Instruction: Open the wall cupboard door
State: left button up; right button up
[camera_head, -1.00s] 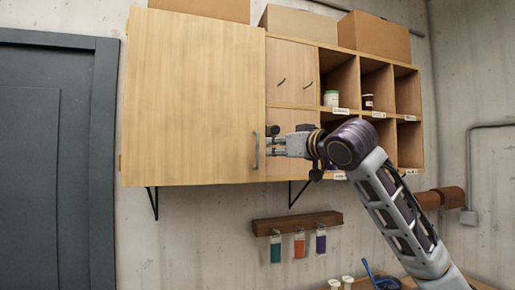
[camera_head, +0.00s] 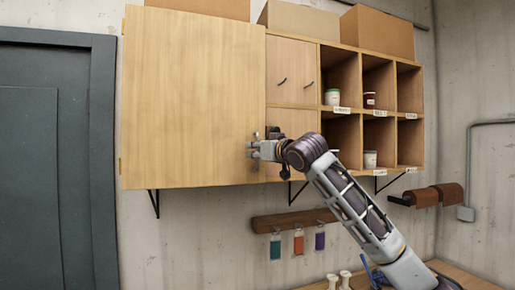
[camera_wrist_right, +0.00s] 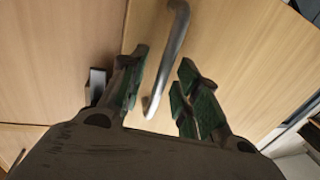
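The wall cupboard door (camera_head: 190,95) is a large pale wooden panel on the left of the wall unit, and it looks closed. Its vertical metal handle sits at the door's right edge, mostly hidden behind my gripper in the head view. My right gripper (camera_head: 256,149) is at the handle. In the right wrist view the grey bar handle (camera_wrist_right: 168,60) stands between the two green-padded fingers of my open right gripper (camera_wrist_right: 160,98). Gaps show on both sides of the handle, so the fingers are not shut on it. My left gripper is not in view.
Cardboard boxes (camera_head: 377,32) stand on top. A wooden rail (camera_head: 293,221) with hanging coloured tags is below. A dark door (camera_head: 45,160) is at left.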

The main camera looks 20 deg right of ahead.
jog(key=shift+w, duration=0.25)
grip_shut()
dwell(0.3)
